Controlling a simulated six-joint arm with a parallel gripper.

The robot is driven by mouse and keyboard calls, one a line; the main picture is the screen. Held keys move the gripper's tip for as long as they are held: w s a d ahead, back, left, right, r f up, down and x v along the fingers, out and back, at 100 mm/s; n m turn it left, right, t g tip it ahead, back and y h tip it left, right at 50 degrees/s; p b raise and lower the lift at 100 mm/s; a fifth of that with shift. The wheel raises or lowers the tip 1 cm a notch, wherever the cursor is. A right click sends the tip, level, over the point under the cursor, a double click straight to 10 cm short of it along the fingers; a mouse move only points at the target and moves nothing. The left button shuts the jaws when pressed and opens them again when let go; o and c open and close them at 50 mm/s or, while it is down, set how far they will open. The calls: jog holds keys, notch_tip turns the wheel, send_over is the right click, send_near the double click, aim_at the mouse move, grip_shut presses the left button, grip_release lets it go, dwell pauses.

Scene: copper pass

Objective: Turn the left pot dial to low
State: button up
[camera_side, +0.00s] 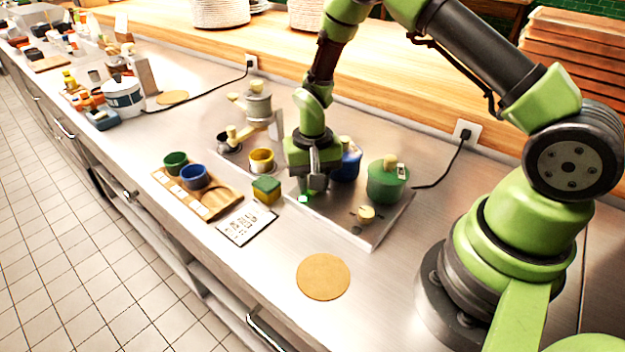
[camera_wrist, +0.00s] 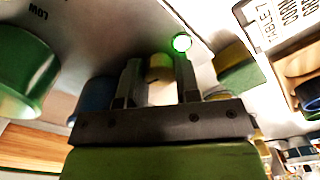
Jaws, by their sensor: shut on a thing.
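My gripper (camera_side: 313,187) points down at the left part of the steel hob plate (camera_side: 340,229). In the wrist view its two fingers (camera_wrist: 160,85) are shut on the pale yellow left dial (camera_wrist: 160,66), which is mostly hidden; its setting cannot be read. In the side view the gripper covers this dial. A lit green lamp (camera_wrist: 181,42) glows beside it and also shows in the side view (camera_side: 303,198). The blue pot (camera_side: 347,165) stands behind my gripper. The green pot (camera_side: 387,184) stands to its right, with the right dial (camera_side: 365,214) in front.
A yellow-green block (camera_side: 266,190) and a printed card (camera_side: 244,224) lie left of the plate. A wooden board (camera_side: 222,204) holds green and blue cups. A yellow pot (camera_side: 261,161) stands behind the block. A round cork mat (camera_side: 323,277) lies in front, with bare counter around it.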

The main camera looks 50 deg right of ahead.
jog(key=n, duration=0.4)
jog(key=shift+n, duration=2.3)
jog(key=o, duration=0.9)
jog(key=shift+r, duration=0.1)
notch_tip(320, 180, up, 10)
jog(key=shift+f, duration=0.1)
